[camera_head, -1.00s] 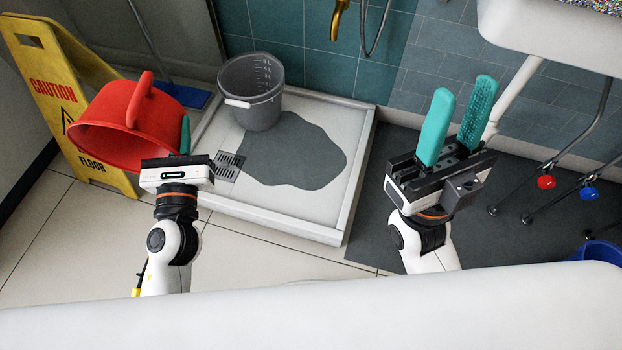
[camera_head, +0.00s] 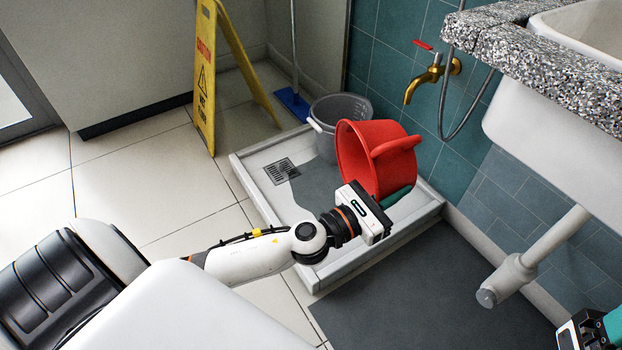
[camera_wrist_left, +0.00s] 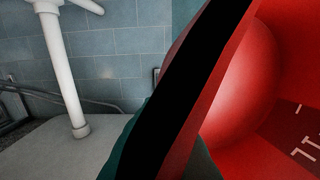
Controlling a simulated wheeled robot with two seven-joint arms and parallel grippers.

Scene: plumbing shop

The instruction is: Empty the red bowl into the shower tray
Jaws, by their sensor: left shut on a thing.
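The red bowl (camera_head: 385,170) is tilted on its side above the right part of the shower tray (camera_head: 262,190), its mouth facing left. My left gripper (camera_head: 397,197) is shut on it at its lower right; teal finger pads show there. In the left wrist view the bowl (camera_wrist_left: 240,95) fills the right side, with pale markings on a dark red area. I cannot tell whether anything is inside or pouring out. A dark grey patch (camera_head: 312,187) lies on the tray floor beside a square drain (camera_head: 281,171). My right gripper (camera_head: 598,330) is mostly cut off at the lower right corner.
A grey bucket (camera_head: 335,112) stands in the tray, behind and left of the bowl. A brass tap (camera_head: 425,80) and a hose are on the tiled wall. A sink with a speckled counter (camera_head: 540,75) overhangs at right. A yellow caution sign (camera_head: 206,85) stands at back left.

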